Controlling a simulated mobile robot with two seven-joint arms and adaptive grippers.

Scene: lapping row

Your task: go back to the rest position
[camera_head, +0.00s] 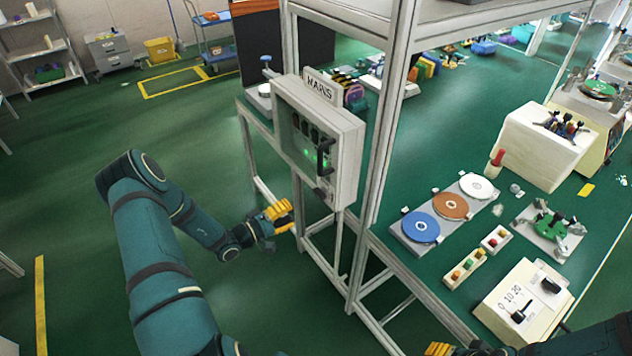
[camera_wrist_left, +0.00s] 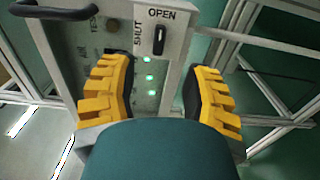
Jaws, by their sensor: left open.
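My left gripper (camera_head: 279,216) is open and empty, with yellow fingers, in front of the frame below the grey MAINS box (camera_head: 348,150). In the left wrist view its two yellow fingers (camera_wrist_left: 158,90) stand apart, with the box's panel behind them. That panel shows a black switch (camera_wrist_left: 159,40) between the words OPEN and SHUT, and several lit green lamps. Only a small yellow part of my right gripper (camera_head: 438,349) shows at the bottom edge of the head view, so its jaws cannot be judged.
The green bench at right holds a plate with blue (camera_head: 421,227), brown and white discs, a cream dial box (camera_head: 522,303) and a larger cream machine (camera_head: 543,143). A metal post (camera_head: 392,110) rises beside the MAINS box. The green floor (camera_head: 60,190) at left is open.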

